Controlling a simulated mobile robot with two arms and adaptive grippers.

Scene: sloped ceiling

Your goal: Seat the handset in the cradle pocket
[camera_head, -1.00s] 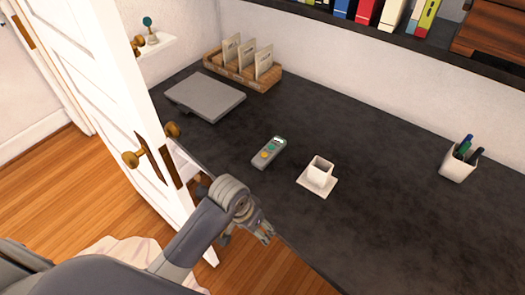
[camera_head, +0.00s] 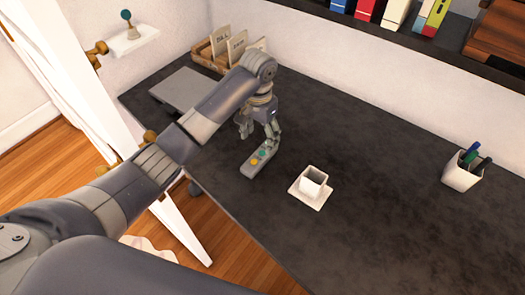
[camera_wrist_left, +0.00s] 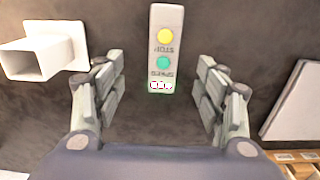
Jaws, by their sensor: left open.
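The grey handset (camera_head: 259,160), with a yellow and a green button, lies flat on the dark desk. The white cradle (camera_head: 312,182), a square open pocket on a flat base, stands to its right. My left gripper (camera_head: 258,137) is above the far end of the handset, pointing down. In the left wrist view, its fingers (camera_wrist_left: 158,92) are spread wide on either side of the handset (camera_wrist_left: 164,50), with nothing between them touching. There the cradle (camera_wrist_left: 38,54) shows at the upper left. My right gripper is not in view.
A grey flat box (camera_head: 187,90) lies at the desk's left, partly behind my arm. A wooden card holder (camera_head: 205,52) stands behind it. A pen cup (camera_head: 461,172) stands at the right. A white door (camera_head: 97,105) is at the left. The desk's middle is clear.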

